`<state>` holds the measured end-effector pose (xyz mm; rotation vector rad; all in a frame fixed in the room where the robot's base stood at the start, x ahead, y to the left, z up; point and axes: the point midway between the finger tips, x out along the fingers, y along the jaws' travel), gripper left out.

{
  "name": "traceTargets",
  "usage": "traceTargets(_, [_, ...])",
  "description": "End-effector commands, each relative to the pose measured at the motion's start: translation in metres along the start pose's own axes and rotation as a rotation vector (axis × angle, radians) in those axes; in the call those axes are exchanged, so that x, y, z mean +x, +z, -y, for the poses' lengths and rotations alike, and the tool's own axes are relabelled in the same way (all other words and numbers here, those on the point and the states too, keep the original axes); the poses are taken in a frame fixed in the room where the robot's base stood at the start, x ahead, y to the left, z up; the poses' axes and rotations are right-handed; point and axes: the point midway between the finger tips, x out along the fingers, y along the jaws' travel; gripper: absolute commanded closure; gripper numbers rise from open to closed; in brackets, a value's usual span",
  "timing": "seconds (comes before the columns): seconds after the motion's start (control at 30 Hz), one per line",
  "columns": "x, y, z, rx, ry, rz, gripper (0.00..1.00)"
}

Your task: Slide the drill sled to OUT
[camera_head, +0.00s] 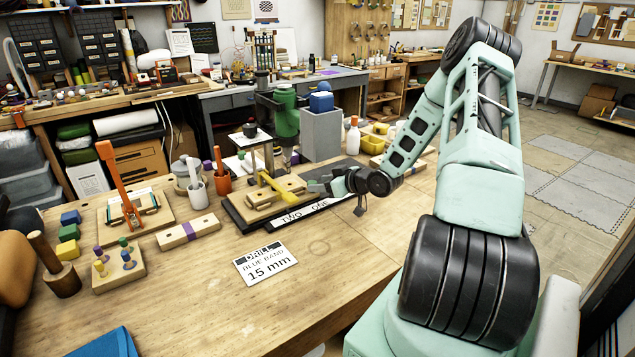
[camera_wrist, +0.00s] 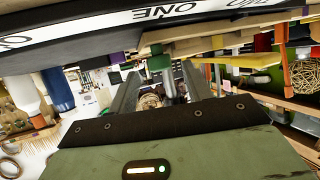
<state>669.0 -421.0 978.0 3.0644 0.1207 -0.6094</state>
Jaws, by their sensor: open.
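The drill sled (camera_head: 262,198) is a light wooden block on a dark base (camera_head: 240,222), below the small drill stand. A yellow bar (camera_head: 282,192) lies slantwise across it. A white strip along the base's front (camera_head: 300,215) reads TWO and ONE; no full OUT mark is readable, and my arm covers part of the right end. My gripper (camera_head: 316,186) is open at the sled's right end; contact cannot be told. In the wrist view my two fingers (camera_wrist: 160,90) stand apart, and the upside-down strip (camera_wrist: 190,12) and sled wood (camera_wrist: 215,45) show above them.
A card (camera_head: 265,264) reading DRILL, BLUE BAND, 15 mm lies on the bench front. A purple-banded wooden piece (camera_head: 188,232) lies left of the base. A grey box (camera_head: 321,134) stands behind, and a white bottle (camera_head: 353,138) behind right. The bench front is mostly clear.

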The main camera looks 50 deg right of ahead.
Motion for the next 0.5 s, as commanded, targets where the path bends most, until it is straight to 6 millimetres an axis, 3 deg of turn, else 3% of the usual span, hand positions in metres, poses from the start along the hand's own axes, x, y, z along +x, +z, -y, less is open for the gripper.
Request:
traceTargets(0.2, [0.018,0.0,0.0,0.0,0.0,0.0,0.51])
traceTargets(0.5, [0.021,0.0,0.0,-0.001,0.0,0.0,0.51])
